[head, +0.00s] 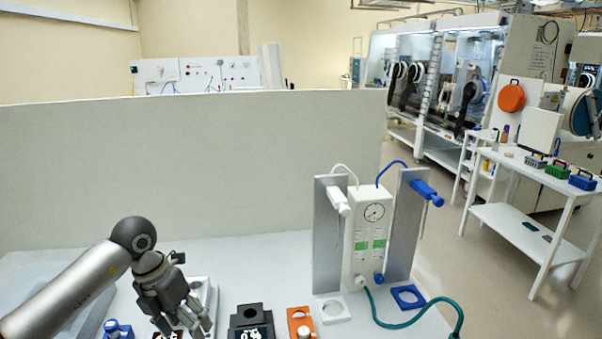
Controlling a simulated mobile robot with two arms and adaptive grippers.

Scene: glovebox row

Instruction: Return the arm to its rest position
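My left arm comes in from the lower left, and its dark grey gripper (186,325) points down over the front of the white bench (240,262). Its fingers look spread, with nothing visible between them. The gripper partly covers a white item (206,292) and a dark item with red markings behind and below it; the gap between fingertips and bench is hard to judge. My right arm and gripper are not in view.
A black device with a display (250,322), an orange holder (300,321) and a blue item (117,329) line the front edge. A white unit with a gauge (368,240) stands right, with a green hose (418,320). A grey partition (200,170) closes the back.

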